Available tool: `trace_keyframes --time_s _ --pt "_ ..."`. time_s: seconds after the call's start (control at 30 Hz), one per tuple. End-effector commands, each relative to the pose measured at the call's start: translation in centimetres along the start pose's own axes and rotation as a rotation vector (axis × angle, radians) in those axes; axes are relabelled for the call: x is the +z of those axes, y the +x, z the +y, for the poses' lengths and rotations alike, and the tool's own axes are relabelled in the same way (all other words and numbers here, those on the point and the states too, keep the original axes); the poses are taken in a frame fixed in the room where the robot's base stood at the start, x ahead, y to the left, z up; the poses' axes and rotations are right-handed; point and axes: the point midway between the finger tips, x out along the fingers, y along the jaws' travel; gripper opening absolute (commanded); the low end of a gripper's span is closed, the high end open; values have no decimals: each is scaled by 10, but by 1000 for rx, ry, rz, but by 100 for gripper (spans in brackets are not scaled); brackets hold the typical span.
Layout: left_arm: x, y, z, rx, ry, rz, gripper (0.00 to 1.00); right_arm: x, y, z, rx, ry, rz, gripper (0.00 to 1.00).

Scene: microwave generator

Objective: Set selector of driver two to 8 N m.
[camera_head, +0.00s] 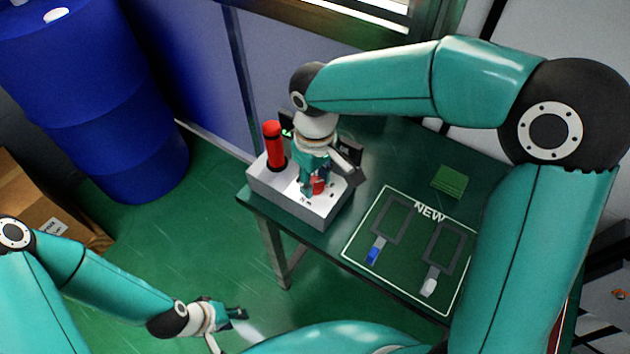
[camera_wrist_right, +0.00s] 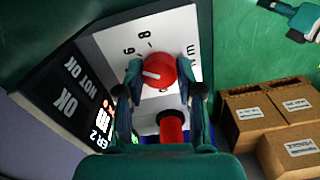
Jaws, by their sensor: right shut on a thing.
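The selector is a red knob (camera_wrist_right: 160,70) with a white mark, on the white top face of a box (camera_head: 328,215). In the right wrist view the mark points left, away from the printed 8, which is above the knob; a character that looks like a 6 is at upper left. My right gripper (camera_wrist_right: 160,88) is shut on the knob, one finger on each side; in the head view it (camera_head: 312,186) points down onto the box and mostly hides the knob. My left gripper (camera_head: 228,329) is open and empty, low at the left, away from the box.
A red cylinder (camera_head: 273,145) stands upright on the box beside my right gripper. A dark display panel (camera_wrist_right: 75,95) reads OK, NOT OK and partly "ER 2". A marked NEW mat (camera_head: 415,250) and a green block (camera_head: 449,182) lie on the table at right. A blue barrel (camera_head: 90,100) stands at left.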

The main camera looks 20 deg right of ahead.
Motion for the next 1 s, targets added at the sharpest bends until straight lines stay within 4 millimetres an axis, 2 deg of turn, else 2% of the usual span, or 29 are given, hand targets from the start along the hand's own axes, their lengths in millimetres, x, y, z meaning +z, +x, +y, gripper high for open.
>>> trace_keyframes --time_s 0.6,1.0 --pt "0 20 -7 0 0 0 40 -2 -1 2 0 569 11 2" --pt "0 25 -9 0 0 0 40 -2 -2 2 -1 778 11 2"
